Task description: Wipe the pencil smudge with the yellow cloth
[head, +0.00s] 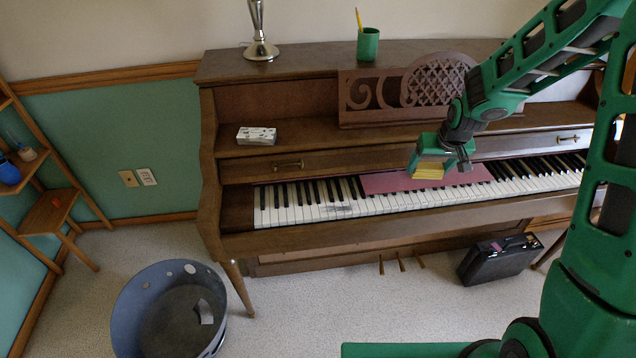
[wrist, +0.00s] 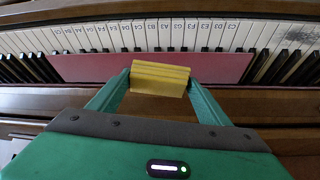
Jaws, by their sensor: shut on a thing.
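The yellow cloth (head: 430,172) is a folded block held in my gripper (head: 440,160) over the middle of the piano keyboard. In the wrist view the cloth (wrist: 160,79) sits between the two green fingers of my gripper (wrist: 160,86), which are shut on it. A grey pencil smudge (head: 345,209) shows on the white keys left of the gripper in the head view.
A dark red strip (head: 385,182) lies along the back of the keys. A white box (head: 256,136) stands on the piano's shelf. A green cup (head: 368,44) with a pencil and a metal candlestick (head: 260,48) are on top. A bin (head: 125,315) and black case (head: 490,265) stand on the floor.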

